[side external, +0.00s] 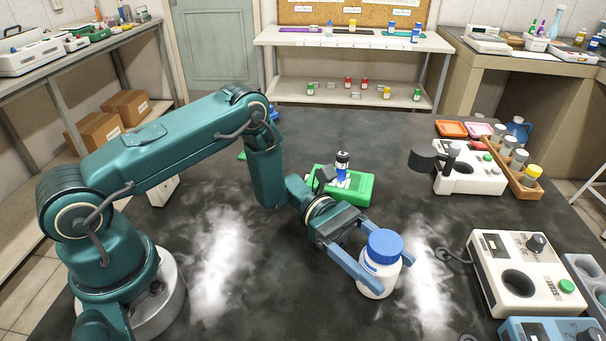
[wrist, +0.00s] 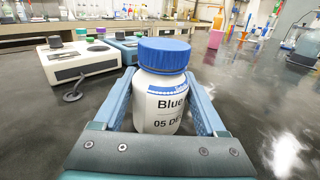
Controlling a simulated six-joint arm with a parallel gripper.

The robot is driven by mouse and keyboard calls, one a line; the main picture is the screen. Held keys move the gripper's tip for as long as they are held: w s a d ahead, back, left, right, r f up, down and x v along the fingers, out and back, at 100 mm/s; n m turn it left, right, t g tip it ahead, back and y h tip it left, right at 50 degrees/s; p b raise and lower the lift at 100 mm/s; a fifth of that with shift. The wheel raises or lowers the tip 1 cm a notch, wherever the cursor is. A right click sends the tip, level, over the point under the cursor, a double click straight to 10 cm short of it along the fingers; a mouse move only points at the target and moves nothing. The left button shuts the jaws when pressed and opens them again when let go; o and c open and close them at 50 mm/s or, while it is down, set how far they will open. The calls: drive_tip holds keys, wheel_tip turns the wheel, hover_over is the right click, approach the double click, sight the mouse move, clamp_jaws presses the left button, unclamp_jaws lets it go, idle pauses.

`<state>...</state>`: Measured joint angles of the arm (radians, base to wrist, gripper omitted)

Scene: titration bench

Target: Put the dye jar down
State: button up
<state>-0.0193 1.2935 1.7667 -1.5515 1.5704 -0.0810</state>
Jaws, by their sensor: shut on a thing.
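The dye jar (side external: 378,280) is a white bottle with a blue screw cap and stands upright between my gripper's fingers. My gripper (side external: 385,266) is shut on its sides, one blue finger on each side. In the wrist view the jar (wrist: 162,100) fills the middle, its label reading "Blue" and "05 DE", partly cut off by the gripper body. The wrist view also shows both fingers of my gripper (wrist: 162,108) against the jar. The jar is at or just above the dark bench top (side external: 300,290); I cannot tell whether its base touches.
A white device with a round well (side external: 525,285) stands right of the jar, its cable near the jar. A green block (side external: 352,188) with a small dark-capped bottle (side external: 342,166) lies behind my gripper. Another white device (side external: 470,172) and a wooden vial rack (side external: 515,165) stand farther back right.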

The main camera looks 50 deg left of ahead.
drive_tip(key=o, duration=1.5)
drive_tip(key=shift+f, duration=0.15)
drive_tip(key=shift+c, duration=0.2)
